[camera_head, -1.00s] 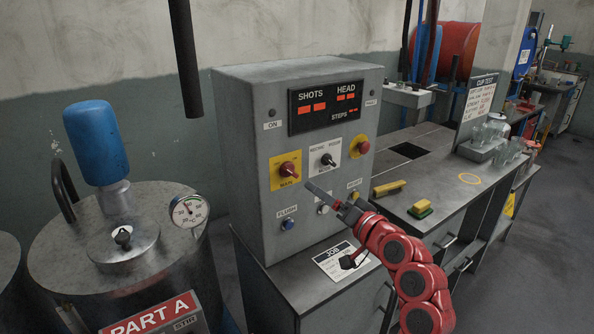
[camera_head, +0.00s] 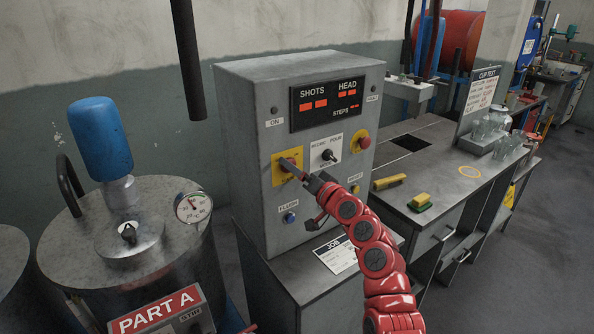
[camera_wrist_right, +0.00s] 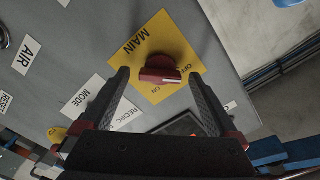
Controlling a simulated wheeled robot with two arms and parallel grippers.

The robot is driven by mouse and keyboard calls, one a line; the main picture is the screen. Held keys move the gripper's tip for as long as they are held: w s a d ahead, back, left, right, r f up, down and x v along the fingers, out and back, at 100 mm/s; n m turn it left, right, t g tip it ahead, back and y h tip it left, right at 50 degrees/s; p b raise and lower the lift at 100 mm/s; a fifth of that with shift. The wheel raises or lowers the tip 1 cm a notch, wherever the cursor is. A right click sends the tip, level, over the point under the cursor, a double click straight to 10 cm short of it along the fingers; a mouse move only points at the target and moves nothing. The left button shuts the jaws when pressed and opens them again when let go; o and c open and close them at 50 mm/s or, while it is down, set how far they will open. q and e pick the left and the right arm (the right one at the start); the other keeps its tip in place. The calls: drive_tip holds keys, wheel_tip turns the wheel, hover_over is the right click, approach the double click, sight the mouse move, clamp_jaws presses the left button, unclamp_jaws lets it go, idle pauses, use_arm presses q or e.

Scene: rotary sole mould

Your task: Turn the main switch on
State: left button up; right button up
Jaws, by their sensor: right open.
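The main switch is a red rotary knob (camera_wrist_right: 160,72) on a yellow plate labelled MAIN (camera_wrist_right: 136,44), with OFF and ON markings. In the head view the yellow plate (camera_head: 279,178) is on the front of the grey control cabinet, and my fingers partly cover the knob. My right gripper (camera_head: 288,165) reaches up to it from the lower right. In the wrist view my right gripper (camera_wrist_right: 160,76) is open, with one finger on each side of the knob and a gap on both sides. I cannot tell how deep the fingertips are around it. My left gripper is not in view.
A mode selector (camera_head: 328,155) and a red button on yellow (camera_head: 363,143) are right of the switch. A tank labelled PART A (camera_head: 70,240) stands at left. The bench (camera_head: 440,160) at right holds yellow items and cups.

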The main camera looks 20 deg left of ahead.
drive_tip(key=shift+c, duration=0.2)
drive_tip(key=c, duration=1.3)
drive_tip(key=shift+c, duration=0.2)
drive_tip(key=shift+m, duration=0.4)
drive_tip(key=m+p, duration=0.6)
drive_tip(key=m, duration=1)
drive_tip(key=shift+f+m+p, duration=0.1)
drive_tip(key=shift+m+p, duration=0.3)
drive_tip(key=shift+m, duration=0.3)
